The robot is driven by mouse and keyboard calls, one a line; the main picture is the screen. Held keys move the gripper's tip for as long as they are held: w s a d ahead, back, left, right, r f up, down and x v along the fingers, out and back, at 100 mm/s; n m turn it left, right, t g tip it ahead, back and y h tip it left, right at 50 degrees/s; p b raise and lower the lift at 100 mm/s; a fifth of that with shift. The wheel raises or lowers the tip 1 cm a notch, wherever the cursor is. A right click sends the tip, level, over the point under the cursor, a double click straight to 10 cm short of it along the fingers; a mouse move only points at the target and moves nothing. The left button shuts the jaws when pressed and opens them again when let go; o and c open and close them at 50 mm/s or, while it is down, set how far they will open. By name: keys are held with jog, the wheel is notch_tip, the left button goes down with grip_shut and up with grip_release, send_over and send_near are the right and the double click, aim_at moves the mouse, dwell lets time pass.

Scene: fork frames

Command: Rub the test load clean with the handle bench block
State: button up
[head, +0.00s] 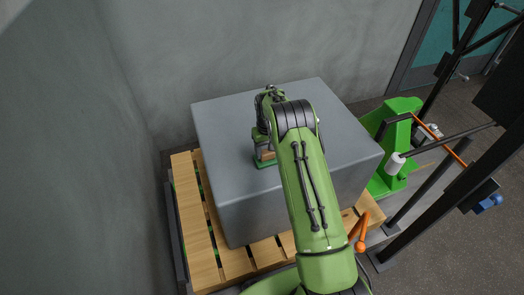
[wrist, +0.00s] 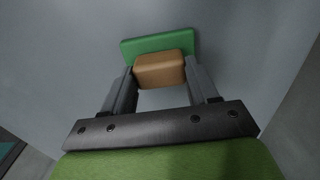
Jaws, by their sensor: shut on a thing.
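The test load (head: 225,125) is a large grey block with a flat top, sitting on a wooden pallet in the head view. Its grey top (wrist: 75,65) fills most of the wrist view. The handle bench block has a green base (head: 266,164) and a tan handle; it also shows in the wrist view (wrist: 160,46). My gripper (wrist: 160,72) is shut on the tan handle, one finger on each side. In the head view my gripper (head: 264,145) is over the left-middle part of the load's top. The green base is at or very near that top; contact is not clear.
The wooden pallet (head: 196,222) sticks out left and in front of the load. Grey walls (head: 250,40) stand behind and left. A green stand (head: 390,130), a dark frame and orange bars are at the right. Most of the load's top is bare.

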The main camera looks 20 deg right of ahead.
jog(key=d, duration=0.3)
jog(key=shift+s+d+f, duration=0.1)
jog(key=shift+s+d, duration=0.05)
jog(key=shift+r+p, duration=0.4)
jog(key=shift+r, duration=0.15)
jog(key=shift+r+p, duration=1.65)
jog(key=shift+r, duration=0.95)
notch_tip(320, 180, up, 3)
jog(key=shift+p, duration=1.05)
